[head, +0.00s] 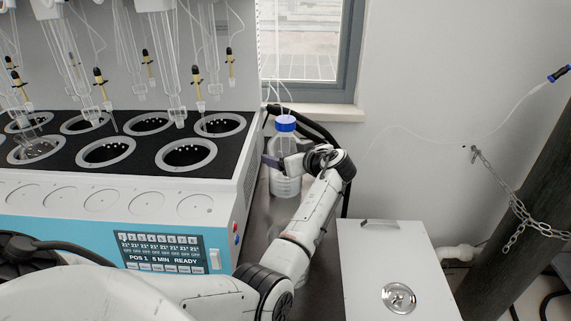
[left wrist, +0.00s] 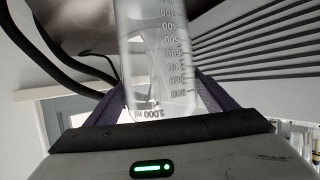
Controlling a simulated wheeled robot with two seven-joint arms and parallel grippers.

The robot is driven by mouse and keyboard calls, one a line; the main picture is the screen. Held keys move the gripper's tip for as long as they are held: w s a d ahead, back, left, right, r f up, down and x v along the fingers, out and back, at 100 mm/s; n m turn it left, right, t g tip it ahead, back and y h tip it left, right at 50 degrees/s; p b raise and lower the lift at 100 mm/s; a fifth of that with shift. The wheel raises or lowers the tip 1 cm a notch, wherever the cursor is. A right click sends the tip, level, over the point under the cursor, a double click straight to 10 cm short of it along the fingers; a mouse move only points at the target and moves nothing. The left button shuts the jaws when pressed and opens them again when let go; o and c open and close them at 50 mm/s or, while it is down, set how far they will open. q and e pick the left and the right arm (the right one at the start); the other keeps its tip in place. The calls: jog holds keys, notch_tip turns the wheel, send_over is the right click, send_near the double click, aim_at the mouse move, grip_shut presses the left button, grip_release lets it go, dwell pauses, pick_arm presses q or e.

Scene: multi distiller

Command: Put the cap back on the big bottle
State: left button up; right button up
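The big bottle (head: 285,186) is clear, with white graduations, and stands upright on the narrow dark strip beside the machine. The blue cap (head: 285,123) is at its top, with thin tubes running up from it. I cannot tell whether the cap is seated or just above the neck. My left gripper (head: 284,162) is at the bottle's upper body, one finger on each side. In the left wrist view the bottle (left wrist: 160,50) appears upside down between the dark fingers (left wrist: 160,85), which seem to press on both its sides. My right gripper is not in view.
The distiller (head: 60,210) with several round wells and hanging glassware fills the left. A white box (head: 390,265) stands at the lower right. A dark cylinder (head: 515,215) with a chain is at the far right. A window (head: 310,50) is behind.

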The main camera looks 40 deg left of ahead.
aim_at(288, 121)
pick_arm(q)
jog(key=c, duration=1.1)
jog(key=shift+w+r, duration=0.1)
jog(key=shift+r, duration=0.2)
jog(key=shift+c, duration=1.3)
jog(key=shift+f, duration=0.1)
jog(key=shift+c, duration=0.7)
notch_tip(288, 121, up, 10)
jog(key=shift+r+b, duration=0.1)
jog(key=shift+b, duration=0.35)
jog(key=s+d+r+m+t+h, duration=0.2)
jog(key=s+d+m+t+h, duration=0.1)
jog(key=d, duration=0.7)
jog(key=s+d+r+m+t+h, duration=0.2)
jog(key=s+d+m+h, duration=0.3)
jog(key=d, duration=0.6)
jog(key=s+d+r+m+t+h, duration=0.2)
jog(key=s+d+m+t+h, duration=0.1)
jog(key=d, duration=0.7)
jog(key=m+t+h, duration=0.1)
jog(key=m+h, duration=0.1)
jog(key=m, duration=0.1)
jog(key=shift+s+d+m+t, duration=0.2)
jog(key=shift+s+m+t, duration=0.2)
jog(key=shift+r, duration=0.1)
